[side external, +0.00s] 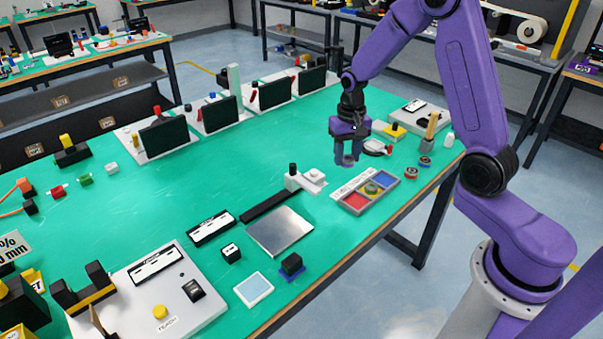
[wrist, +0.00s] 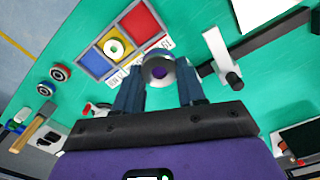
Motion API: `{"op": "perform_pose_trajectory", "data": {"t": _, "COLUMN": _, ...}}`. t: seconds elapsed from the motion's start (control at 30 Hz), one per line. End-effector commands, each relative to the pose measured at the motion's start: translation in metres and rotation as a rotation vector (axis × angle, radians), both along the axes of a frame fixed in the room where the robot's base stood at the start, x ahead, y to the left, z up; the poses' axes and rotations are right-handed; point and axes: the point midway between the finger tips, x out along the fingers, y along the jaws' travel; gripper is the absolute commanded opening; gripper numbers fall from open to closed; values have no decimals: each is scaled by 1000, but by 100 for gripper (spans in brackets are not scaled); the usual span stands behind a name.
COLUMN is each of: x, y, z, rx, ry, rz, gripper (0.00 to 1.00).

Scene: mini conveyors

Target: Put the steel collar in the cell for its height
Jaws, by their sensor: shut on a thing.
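In the wrist view the steel collar (wrist: 159,70), a grey ring with a dark bore, sits between the fingertips of my gripper (wrist: 158,86), which is shut on it. In the side view my gripper (side external: 347,157) hangs above the green table, behind the sorting tray; the collar is hard to tell from the fingers there. The tray (side external: 341,197) has a red cell (side external: 355,201), a middle yellow cell and a blue cell (side external: 386,180). The red (wrist: 140,22) and blue (wrist: 94,63) cells look empty.
A white gauge block with a black knob (side external: 305,181) stands left of the tray, beside a dark bar and a steel plate (side external: 280,232). Open table lies left of my gripper.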

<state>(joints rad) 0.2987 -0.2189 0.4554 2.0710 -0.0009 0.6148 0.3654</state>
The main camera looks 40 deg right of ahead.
Motion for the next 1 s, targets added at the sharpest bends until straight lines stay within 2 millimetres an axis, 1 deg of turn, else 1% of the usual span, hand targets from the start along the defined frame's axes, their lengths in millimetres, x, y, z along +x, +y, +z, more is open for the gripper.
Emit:
{"op": "perform_pose_trajectory", "data": {"t": 0.03, "x": 6, "y": -9, "z": -1, "rx": 0, "ry": -1, "rz": -44, "gripper": 3}}
{"op": "perform_pose_trajectory", "data": {"t": 0.2, "x": 17, "y": -29, "z": -2, "rx": 0, "ry": 0, "rz": -144, "gripper": 3}}
{"op": "perform_pose_trajectory", "data": {"t": 0.33, "x": 22, "y": -36, "z": -3, "rx": 0, "ry": -1, "rz": -177, "gripper": 3}}
{"op": "perform_pose_trajectory", "data": {"t": 0.43, "x": 30, "y": -39, "z": -6, "rx": 0, "ry": 0, "rz": -185, "gripper": 3}}
{"op": "perform_pose_trajectory", "data": {"t": 0.8, "x": 85, "y": -52, "z": -32, "rx": 0, "ry": 0, "rz": -185, "gripper": 3}}
{"op": "perform_pose_trajectory", "data": {"t": 1.0, "x": 112, "y": -57, "z": -45, "rx": 0, "ry": 0, "rz": -184, "gripper": 3}}
